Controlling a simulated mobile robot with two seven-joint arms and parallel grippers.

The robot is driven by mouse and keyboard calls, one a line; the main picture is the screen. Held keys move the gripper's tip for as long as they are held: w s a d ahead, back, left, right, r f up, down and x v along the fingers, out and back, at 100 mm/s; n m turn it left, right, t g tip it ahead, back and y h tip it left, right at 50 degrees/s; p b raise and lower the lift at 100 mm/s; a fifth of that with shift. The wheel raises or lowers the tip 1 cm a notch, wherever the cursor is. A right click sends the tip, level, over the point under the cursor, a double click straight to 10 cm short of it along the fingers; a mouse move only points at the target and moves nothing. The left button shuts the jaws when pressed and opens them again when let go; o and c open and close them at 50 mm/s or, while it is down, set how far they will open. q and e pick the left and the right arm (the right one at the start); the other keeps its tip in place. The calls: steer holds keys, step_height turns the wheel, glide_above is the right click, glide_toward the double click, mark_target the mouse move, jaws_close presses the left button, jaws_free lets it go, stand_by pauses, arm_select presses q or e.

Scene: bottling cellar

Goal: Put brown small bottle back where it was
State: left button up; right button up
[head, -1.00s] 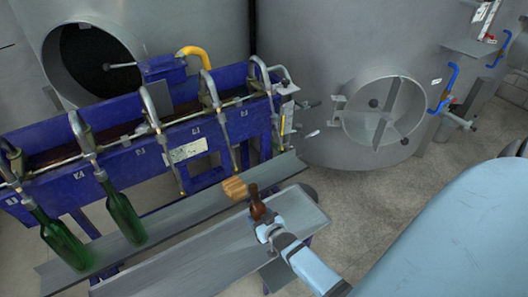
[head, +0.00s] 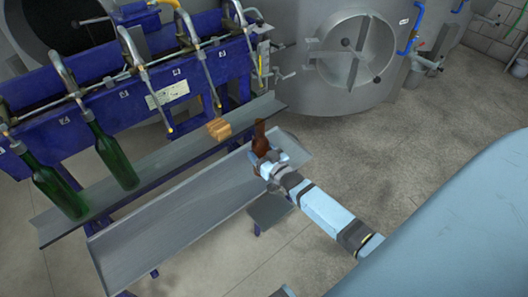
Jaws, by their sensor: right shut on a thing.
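The brown small bottle (head: 260,137) is upright in my right gripper (head: 266,160), which is shut on its lower part. My left gripper is not in view.
Two green bottles (head: 112,155) (head: 58,185) lean under the spouts of the blue filling machine (head: 120,105), on the rear grey shelf (head: 170,160). Steel tanks (head: 310,40) stand behind. The front tray's surface is mostly bare. The floor at right is open.

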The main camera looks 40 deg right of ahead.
steer(key=shift+s+r, duration=0.2)
steer(key=shift+r, duration=0.05)
